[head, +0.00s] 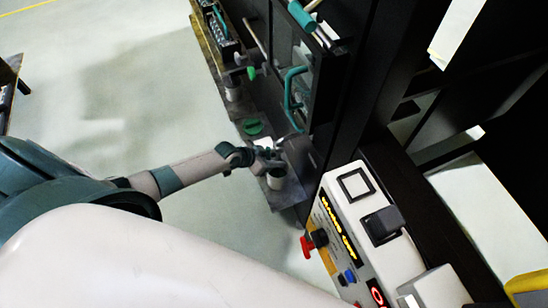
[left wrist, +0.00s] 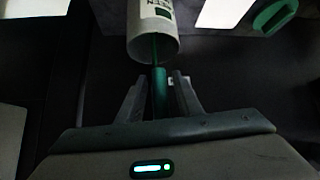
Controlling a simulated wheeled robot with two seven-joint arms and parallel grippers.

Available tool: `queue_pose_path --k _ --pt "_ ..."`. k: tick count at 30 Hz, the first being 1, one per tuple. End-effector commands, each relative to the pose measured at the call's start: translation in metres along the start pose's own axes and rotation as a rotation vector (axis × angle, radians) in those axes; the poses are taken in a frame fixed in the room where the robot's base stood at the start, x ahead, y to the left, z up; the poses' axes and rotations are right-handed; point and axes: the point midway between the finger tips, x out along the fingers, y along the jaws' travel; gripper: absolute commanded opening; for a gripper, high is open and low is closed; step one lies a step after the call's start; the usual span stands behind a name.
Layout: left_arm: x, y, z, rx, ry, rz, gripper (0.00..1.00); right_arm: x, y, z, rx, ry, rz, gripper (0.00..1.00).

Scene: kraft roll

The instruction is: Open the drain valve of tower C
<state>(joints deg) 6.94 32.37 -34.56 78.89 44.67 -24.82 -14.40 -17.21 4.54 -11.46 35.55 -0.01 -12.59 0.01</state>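My left gripper (head: 268,152) is low beside the dark tower base in the head view. In the left wrist view, its two fingers (left wrist: 158,88) stand apart on either side of a green lever (left wrist: 159,92), with a narrow gap visible on each side. The lever runs up to a pale cylinder (left wrist: 152,38) with a dark printed label, just beyond the fingertips. The cylinder also shows below the gripper in the head view (head: 275,180). Its lettering is too small to read, and no tower letter is legible. My right gripper is not in view.
A green handle (head: 253,127) lies on the dark base plate near my left gripper. A curved teal handle (head: 291,88) is on the tower above. A control panel (head: 350,240) with a red knob and buttons stands at right. Open pale floor (head: 120,100) is at left.

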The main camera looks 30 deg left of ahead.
Motion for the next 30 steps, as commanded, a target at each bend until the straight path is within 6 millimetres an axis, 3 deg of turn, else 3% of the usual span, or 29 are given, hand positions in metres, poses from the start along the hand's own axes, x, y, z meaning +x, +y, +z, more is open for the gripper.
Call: queue_pose_path --k 8,14,30 --pt "-0.008 -0.001 0.0 0.0 0.0 0.0 0.32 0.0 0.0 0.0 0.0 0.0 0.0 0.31" --pt "-0.029 -0.001 0.0 0.002 0.001 -0.001 0.32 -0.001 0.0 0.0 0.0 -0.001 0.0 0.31" --pt "-0.127 0.0 0.002 0.003 -0.001 0.0 0.32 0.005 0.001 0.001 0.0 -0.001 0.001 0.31"
